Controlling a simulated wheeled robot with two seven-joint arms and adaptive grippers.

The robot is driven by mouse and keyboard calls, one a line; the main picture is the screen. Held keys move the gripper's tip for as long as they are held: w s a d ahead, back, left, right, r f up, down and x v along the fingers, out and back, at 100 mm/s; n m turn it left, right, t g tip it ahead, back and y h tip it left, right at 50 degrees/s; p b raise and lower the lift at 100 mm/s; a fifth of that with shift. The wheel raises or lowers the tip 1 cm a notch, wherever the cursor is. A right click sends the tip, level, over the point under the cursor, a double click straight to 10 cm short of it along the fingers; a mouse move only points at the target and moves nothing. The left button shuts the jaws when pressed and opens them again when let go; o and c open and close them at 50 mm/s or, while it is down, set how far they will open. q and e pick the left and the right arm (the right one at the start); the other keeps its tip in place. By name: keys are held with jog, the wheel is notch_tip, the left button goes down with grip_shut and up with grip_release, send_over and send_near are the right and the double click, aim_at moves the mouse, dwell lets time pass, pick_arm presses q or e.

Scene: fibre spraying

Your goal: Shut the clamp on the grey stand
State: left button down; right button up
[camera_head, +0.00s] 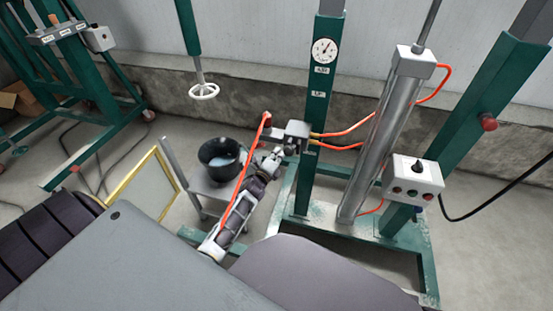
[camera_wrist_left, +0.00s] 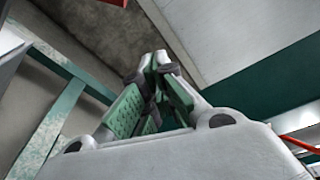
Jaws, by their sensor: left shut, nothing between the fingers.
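A small grey stand (camera_head: 168,158) is left of centre in the head view, with a black bucket (camera_head: 212,161) on it. I cannot make out a clamp on it clearly. My left gripper (camera_head: 272,156) is right of the bucket, just below a grey valve block (camera_head: 290,130) on a green post; whether they touch is unclear. In the left wrist view, the left gripper's green-padded fingers (camera_wrist_left: 160,62) come together at the tips with nothing between them. A thin orange-red hose or lever (camera_head: 246,165) runs past my left forearm. My right gripper is not in view.
The green press frame (camera_head: 316,110) carries a dial gauge (camera_head: 324,51), a slanted grey cylinder (camera_head: 385,135) and a control box (camera_head: 412,178). A yellow-edged panel (camera_head: 132,176) leans at left. Floor behind the bucket is clear.

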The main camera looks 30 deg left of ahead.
aim_at(254, 147)
pick_arm(q)
jog(key=a, duration=0.1)
jog(key=s+a+r, duration=0.1)
jog(key=a, duration=0.1)
jog(key=shift+s+a+r, duration=0.15)
jog(key=shift+s+a, duration=0.05)
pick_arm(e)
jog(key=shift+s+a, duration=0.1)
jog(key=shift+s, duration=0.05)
pick_arm(q)
jog(key=shift+r, duration=0.1)
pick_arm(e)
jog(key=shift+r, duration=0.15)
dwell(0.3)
